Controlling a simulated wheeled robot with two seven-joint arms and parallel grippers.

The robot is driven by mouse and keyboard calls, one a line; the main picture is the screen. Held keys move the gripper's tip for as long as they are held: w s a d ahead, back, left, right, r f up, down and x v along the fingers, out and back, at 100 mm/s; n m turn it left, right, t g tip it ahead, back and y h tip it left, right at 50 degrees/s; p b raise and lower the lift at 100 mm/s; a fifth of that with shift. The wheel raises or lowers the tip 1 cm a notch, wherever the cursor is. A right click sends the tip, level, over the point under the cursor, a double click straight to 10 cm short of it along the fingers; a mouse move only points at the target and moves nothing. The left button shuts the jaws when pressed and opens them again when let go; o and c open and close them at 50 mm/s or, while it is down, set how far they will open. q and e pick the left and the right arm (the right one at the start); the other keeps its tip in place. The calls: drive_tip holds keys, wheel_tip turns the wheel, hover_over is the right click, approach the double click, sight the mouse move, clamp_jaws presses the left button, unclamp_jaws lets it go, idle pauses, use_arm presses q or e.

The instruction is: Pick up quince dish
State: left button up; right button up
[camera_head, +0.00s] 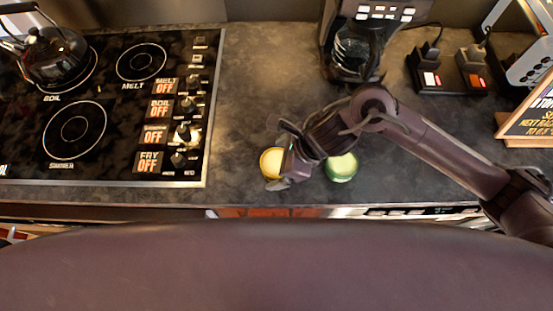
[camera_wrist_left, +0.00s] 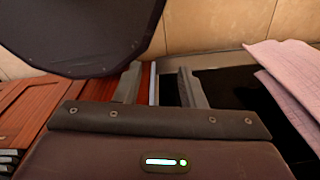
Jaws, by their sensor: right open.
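A small round yellow dish (camera_head: 271,162) with a pale inside sits on the dark counter, right of the cooktop; it best fits the quince dish. A small green dish (camera_head: 342,167) with a pale yellow inside stands to its right. My right gripper (camera_head: 283,160) is open at the right side of the yellow dish and covers part of it. I cannot tell whether the fingers touch it. My left gripper (camera_wrist_left: 159,82) is open and empty in the left wrist view, with red-brown wood panels behind it. It does not show in the head view.
A black cooktop (camera_head: 105,105) with a kettle (camera_head: 52,52) lies at the left. The counter (camera_head: 238,95) between cooktop and dishes is clear. A pink cloth (camera_wrist_left: 288,75) shows in the left wrist view.

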drive_tip(key=shift+a+f, duration=0.35)
drive_tip(key=shift+f, duration=0.2)
drive_tip(key=c, duration=1.1)
drive_tip(key=shift+c, duration=0.6)
drive_tip(key=shift+w+r, duration=0.1)
drive_tip(key=shift+r, duration=0.05)
